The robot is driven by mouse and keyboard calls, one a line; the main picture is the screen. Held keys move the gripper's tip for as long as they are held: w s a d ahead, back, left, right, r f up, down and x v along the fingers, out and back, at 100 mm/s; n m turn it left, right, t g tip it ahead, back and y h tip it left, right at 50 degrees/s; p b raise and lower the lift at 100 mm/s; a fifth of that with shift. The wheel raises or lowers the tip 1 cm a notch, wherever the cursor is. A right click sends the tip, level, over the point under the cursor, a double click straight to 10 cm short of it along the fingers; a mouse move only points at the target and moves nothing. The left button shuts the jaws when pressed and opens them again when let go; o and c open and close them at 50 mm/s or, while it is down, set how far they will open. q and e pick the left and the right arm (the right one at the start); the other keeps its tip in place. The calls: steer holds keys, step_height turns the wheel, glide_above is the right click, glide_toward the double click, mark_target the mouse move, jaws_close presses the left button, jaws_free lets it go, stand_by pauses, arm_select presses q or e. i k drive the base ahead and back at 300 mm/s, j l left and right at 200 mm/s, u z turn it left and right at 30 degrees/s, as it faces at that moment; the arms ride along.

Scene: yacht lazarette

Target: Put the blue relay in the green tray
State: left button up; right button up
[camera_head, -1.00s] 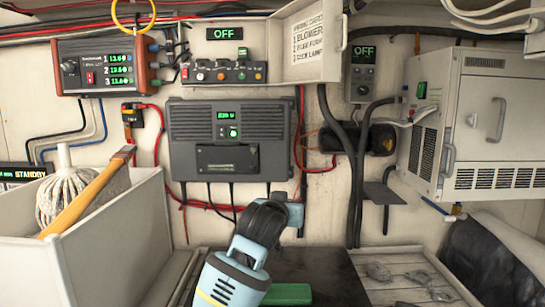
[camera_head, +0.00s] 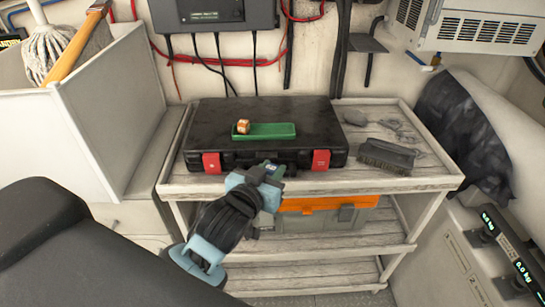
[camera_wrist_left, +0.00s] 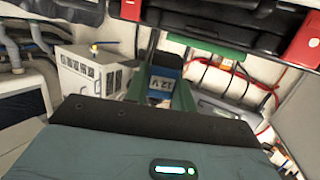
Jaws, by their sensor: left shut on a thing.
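The green tray (camera_head: 278,131) lies on a black case on top of the shelf cart. A small orange and white block (camera_head: 243,126) sits at its left end. My left gripper (camera_head: 272,171) is in front of the case's near edge, below the tray in the head picture and apart from it. In the left wrist view, it is shut on the blue relay (camera_wrist_left: 163,84), which has a pale label reading 12 V. The relay is mostly hidden in the head view. The tray also shows near the top of the wrist view (camera_wrist_left: 205,46). My right gripper is not in view.
The black case (camera_head: 325,120) has two red latches (camera_head: 320,160). A brush (camera_head: 386,156) and grey lumps lie right of it on the cart's top (camera_head: 425,172). An orange and grey toolbox (camera_head: 325,215) stands on the shelf below. A white bin (camera_head: 95,110) with a mop stands at left.

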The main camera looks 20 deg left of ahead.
mark_target(264, 133)
steer(key=i+l+u, duration=0.25)
steer(key=l, duration=0.35)
steer(key=l+u, duration=0.2)
steer(key=l, duration=0.4)
